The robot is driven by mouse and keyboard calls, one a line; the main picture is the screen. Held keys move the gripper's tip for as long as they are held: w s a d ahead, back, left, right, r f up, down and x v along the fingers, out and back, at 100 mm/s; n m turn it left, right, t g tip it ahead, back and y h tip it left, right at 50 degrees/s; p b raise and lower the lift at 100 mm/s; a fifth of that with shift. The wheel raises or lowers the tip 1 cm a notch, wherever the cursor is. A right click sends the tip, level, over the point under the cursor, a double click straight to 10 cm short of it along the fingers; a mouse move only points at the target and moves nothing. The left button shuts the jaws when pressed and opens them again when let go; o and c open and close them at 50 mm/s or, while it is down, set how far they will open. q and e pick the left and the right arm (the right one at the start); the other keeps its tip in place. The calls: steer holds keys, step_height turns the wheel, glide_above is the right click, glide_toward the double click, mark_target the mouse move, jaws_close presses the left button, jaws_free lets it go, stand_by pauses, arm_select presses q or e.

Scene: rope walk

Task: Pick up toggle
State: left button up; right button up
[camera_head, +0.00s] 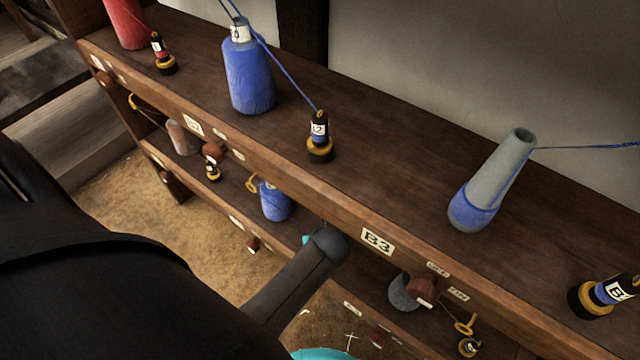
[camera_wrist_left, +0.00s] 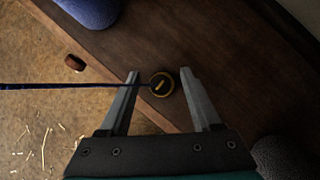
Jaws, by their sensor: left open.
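A small round black piece with a yellow ring and a yellow bar on top (camera_wrist_left: 161,85), which looks like the toggle, stands on a dark wooden shelf (camera_wrist_left: 190,30). It shows from above in the left wrist view, and a dark blue line runs left from it. My left gripper (camera_wrist_left: 159,74) is open, with one finger on each side of the piece and gaps between. I cannot tell the height of the fingertips over the shelf. In the head view, my arm hides this spot and the fingers. Similar black-and-yellow pieces stand on the upper shelf, one (camera_head: 319,138) near the middle. My right gripper is not in view.
The lower shelf holds a blue bobbin (camera_head: 275,203) and a grey one (camera_head: 403,292). Brown knobs (camera_head: 424,290) stick out from the shelf fronts. A label B3 (camera_head: 377,241) is on the upper edge.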

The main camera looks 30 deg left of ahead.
arm_select(q)
jaws_close()
stand_by(0.5)
stand_by(0.9)
